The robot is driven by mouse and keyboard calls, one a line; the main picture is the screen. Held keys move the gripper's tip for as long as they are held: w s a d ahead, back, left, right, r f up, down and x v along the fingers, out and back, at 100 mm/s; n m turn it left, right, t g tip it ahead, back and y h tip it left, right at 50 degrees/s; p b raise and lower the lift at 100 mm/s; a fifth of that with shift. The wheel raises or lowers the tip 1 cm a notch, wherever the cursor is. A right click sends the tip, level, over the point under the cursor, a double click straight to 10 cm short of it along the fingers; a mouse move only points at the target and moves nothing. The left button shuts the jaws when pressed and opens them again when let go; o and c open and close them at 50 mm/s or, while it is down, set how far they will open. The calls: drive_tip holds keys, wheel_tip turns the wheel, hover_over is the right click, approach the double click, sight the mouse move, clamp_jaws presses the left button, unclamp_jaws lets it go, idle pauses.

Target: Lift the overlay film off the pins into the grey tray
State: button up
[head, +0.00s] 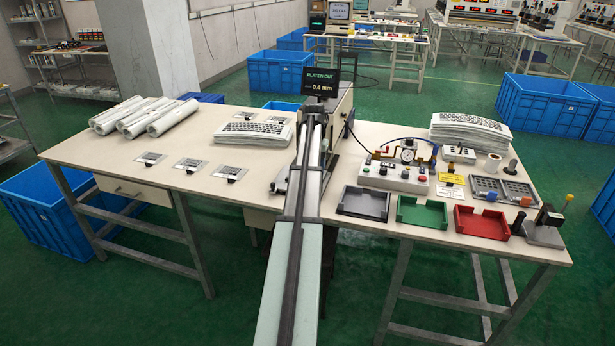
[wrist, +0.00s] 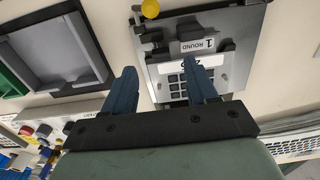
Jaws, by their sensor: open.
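In the wrist view my gripper (wrist: 159,64) has two blue fingers spread apart with nothing held between them. An overlay film (wrist: 176,86) with dark square keys lies on a grey fixture (wrist: 240,52). The right finger covers part of the film; the left finger is beside the fixture's edge. Whether they touch anything cannot be told. The pins are not clear. The empty grey tray (wrist: 85,35) is at upper left. In the head view the grey tray (head: 362,215) sits right of my arm, which hides the gripper and most of the fixture.
A green tray (head: 421,222) and a red tray (head: 482,233) stand right of the grey one. A control box with a gauge (head: 393,178) is behind it. Several small clipped cards (head: 190,166) lie on the left. A "ROUND 1" label (wrist: 196,47) and yellow knob (wrist: 150,8) are by the film.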

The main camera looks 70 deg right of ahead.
drive_tip(key=shift+d+f, duration=0.2)
drive_tip(key=shift+f, duration=2.6)
clamp_jaws()
wheel_tip(320, 180, up, 10)
